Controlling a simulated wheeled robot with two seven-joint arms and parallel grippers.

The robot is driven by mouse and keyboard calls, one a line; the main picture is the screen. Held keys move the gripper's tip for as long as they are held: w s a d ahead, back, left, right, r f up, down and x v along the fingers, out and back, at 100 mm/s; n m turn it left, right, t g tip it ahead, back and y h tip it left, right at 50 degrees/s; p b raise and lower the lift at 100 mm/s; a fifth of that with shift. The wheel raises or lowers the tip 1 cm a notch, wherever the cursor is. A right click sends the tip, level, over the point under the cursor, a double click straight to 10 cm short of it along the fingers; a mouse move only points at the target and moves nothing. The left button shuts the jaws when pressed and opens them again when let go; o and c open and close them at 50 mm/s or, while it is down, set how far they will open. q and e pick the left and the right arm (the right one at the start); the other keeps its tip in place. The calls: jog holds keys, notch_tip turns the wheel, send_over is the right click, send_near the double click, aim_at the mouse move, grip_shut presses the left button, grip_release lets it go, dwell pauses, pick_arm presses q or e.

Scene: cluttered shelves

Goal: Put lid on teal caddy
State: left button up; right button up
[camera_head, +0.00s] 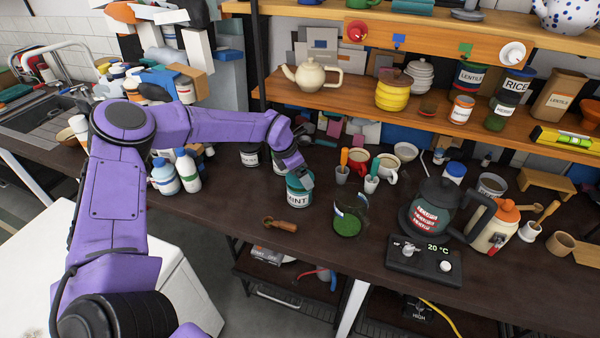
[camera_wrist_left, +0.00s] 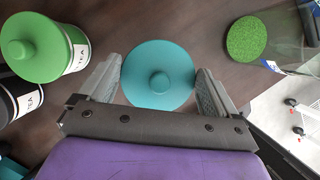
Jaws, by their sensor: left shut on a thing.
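The teal caddy (camera_head: 298,197), with a label that seems to read MINT, stands upright on the dark counter. My left gripper (camera_head: 300,178) is right at its top, pointing down. In the left wrist view the round teal lid (camera_wrist_left: 158,75) with its centre knob lies between the two fingers of my left gripper (camera_wrist_left: 158,88), which is shut on it. The lid hides the caddy below in that view. I cannot tell whether the lid rests on the rim or is held just above it. My right gripper is not in view.
A glass jar of green stuff (camera_head: 348,222) stands to the caddy's right and a wooden scoop (camera_head: 280,225) lies in front. In the wrist view a green-lidded tea canister (camera_wrist_left: 36,48) and a black canister (camera_wrist_left: 20,100) stand close at left. A kettle (camera_head: 432,210) is further right.

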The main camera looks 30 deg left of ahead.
pick_arm(q)
jog(key=shift+f, duration=0.1)
jog(key=shift+f+b, duration=0.9)
jog(key=shift+b, duration=0.05)
jog(key=o, duration=0.7)
jog(key=b+v, duration=0.2)
jog(key=v, duration=0.8)
jog(key=shift+r, duration=0.3)
